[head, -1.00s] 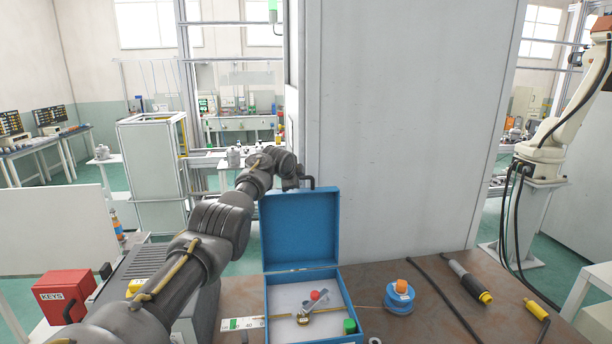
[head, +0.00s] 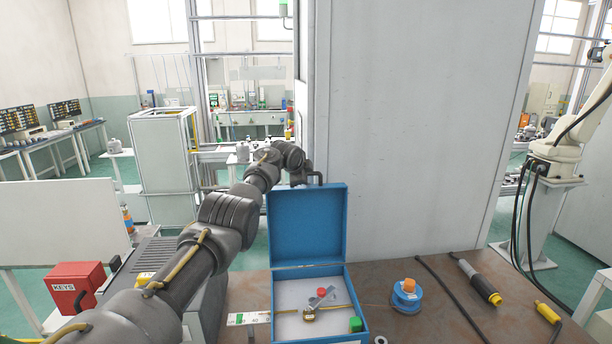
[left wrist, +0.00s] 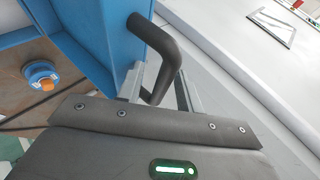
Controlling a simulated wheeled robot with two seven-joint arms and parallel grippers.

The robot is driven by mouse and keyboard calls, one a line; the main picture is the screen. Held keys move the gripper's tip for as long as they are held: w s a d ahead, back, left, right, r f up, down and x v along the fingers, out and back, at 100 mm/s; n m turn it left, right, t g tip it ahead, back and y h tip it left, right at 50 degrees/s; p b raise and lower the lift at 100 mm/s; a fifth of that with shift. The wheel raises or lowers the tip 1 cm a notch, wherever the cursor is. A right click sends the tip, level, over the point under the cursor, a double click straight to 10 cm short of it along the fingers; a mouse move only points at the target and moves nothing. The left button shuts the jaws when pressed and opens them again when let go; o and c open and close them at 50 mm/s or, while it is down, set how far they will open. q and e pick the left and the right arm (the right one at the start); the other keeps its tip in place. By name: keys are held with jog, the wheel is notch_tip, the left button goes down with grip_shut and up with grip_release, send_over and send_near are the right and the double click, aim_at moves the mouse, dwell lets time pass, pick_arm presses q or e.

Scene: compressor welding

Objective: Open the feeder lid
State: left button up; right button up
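The feeder is a blue box (head: 364,322) on the brown bench. Its blue lid (head: 306,224) stands about upright at the back, hinged open, and also shows in the left wrist view (left wrist: 95,25). A black bent handle (left wrist: 167,65) sticks out from the lid's outer face. My left gripper (head: 304,176) is behind the lid's top edge. In the left wrist view its two grey fingers (left wrist: 158,88) lie on either side of the handle and appear shut on it. The fingertips are partly hidden by the handle and the gripper body. My right gripper is not in view.
A blue spool (head: 407,296) and tools with yellow ends (head: 480,284) lie to the right. A tall grey cabinet (head: 420,130) stands behind. A red KEYS box (head: 78,287) is at left.

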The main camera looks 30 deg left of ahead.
pick_arm(q)
jog(key=shift+s, duration=0.1)
jog(key=shift+s+b, duration=0.15)
jog(key=shift+b, duration=0.2)
jog(key=b+v, duration=0.2)
jog(key=shift+s+d+b, duration=0.1)
jog(key=shift+s+b, duration=0.05)
jog(key=shift+b, duration=0.15)
jog(key=b+v, duration=0.3)
jog(key=v, duration=0.5)
jog(key=shift+r+b, duration=0.2)
jog(key=shift+b, duration=0.15)
jog(key=shift+d, duration=0.1)
